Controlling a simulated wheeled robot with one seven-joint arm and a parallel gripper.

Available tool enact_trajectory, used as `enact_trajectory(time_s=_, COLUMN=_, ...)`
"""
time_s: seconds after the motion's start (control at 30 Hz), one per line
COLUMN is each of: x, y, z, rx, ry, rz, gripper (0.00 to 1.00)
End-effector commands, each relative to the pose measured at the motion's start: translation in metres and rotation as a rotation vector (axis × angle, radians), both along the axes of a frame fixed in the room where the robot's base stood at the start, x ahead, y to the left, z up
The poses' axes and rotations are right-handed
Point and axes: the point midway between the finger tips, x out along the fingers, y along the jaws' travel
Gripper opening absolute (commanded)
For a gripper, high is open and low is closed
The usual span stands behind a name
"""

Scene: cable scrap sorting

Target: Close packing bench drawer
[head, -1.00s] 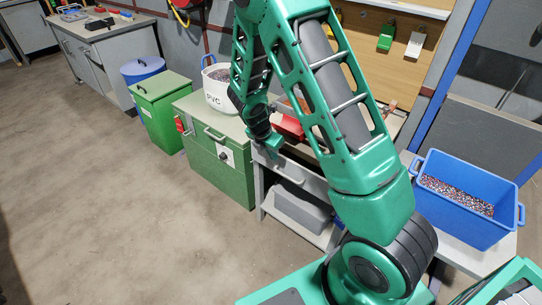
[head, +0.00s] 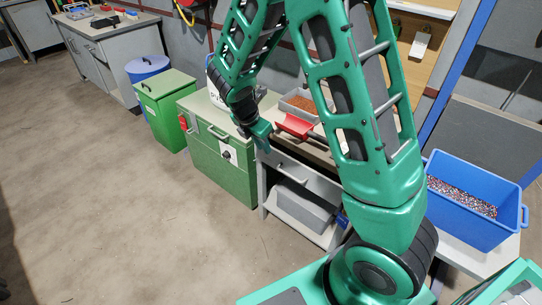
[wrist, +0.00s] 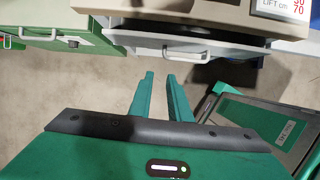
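The packing bench drawer (head: 302,172) has a pale grey front and a bar handle (head: 290,178), under the bench top. In the wrist view the drawer front (wrist: 222,47) and its handle (wrist: 187,54) lie ahead of my fingers, near the top. I cannot tell how far out the drawer stands. My gripper (wrist: 161,76) has its two green fingers apart with nothing between them. They do not appear to touch the handle. In the head view my gripper (head: 262,136) is near the left end of the bench, and my arm hides part of the bench.
A green cabinet (head: 223,165) stands left of the bench, with a green bin (head: 163,112) beyond it. A red scoop (head: 294,126) and a tray of orange-brown bits lie on the bench. A blue crate (head: 470,225) stands at right. The floor at left is clear.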

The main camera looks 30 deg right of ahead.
Motion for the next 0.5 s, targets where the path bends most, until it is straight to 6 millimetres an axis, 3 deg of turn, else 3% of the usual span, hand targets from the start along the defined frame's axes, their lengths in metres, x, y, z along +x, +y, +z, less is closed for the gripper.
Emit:
enact_trajectory(time_s=0.17, x=-0.009, y=-0.018, z=-0.005, rx=0.067, ry=-0.068, rz=-0.263, gripper=0.17)
enact_trajectory(time_s=0.5, x=-0.036, y=-0.056, z=-0.018, rx=0.234, ry=-0.24, rz=-1.029, gripper=0.17)
